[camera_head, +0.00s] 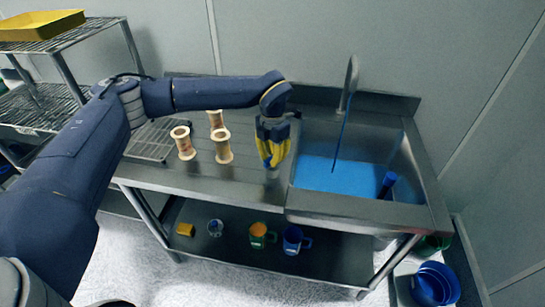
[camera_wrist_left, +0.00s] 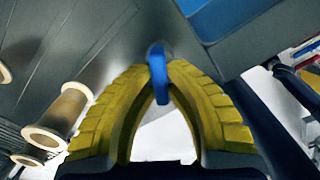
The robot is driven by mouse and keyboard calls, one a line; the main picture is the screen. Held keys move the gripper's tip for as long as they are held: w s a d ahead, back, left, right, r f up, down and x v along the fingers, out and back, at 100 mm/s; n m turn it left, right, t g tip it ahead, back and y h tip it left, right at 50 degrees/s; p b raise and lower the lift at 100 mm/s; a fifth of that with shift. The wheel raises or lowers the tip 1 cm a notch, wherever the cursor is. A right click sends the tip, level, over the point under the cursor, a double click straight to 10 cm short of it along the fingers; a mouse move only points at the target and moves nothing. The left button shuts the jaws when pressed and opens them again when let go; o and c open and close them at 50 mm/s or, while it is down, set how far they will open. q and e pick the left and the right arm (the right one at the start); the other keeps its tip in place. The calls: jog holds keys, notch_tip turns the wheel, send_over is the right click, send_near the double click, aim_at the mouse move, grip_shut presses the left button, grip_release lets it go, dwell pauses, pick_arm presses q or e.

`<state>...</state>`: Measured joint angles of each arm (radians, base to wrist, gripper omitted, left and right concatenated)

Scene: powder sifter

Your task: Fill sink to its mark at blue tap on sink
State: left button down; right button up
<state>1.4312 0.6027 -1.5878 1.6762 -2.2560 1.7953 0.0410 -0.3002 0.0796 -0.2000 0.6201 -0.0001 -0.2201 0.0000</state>
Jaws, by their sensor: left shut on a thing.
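The steel sink (camera_head: 408,150) on the right of the counter holds blue water (camera_head: 330,180). A thin blue stream falls into it from the tall curved spout (camera_head: 351,78). My left gripper (camera_head: 270,162), with yellow fingers, points down at the counter just left of the sink. In the left wrist view its fingertips (camera_wrist_left: 158,72) are closed on the blue tap handle (camera_wrist_left: 158,78). The gripper hides most of the handle in the head view. I cannot make out the fill mark. My right gripper is not in view.
A dark blue cylinder (camera_head: 388,184) stands in the sink's right side. Wooden spools (camera_head: 222,147) stand on the counter left of my gripper. Mugs (camera_head: 292,240) sit on the lower shelf. A blue bucket (camera_head: 436,284) is at lower right. A wire rack (camera_head: 60,40) stands left.

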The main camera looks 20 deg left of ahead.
pick_arm(q)
jog(key=m, duration=0.4)
jog(key=shift+m, duration=2.9)
jog(key=c, duration=1.4)
grip_release()
notch_tip(320, 180, up, 12)
jog(key=shift+o, duration=0.3)
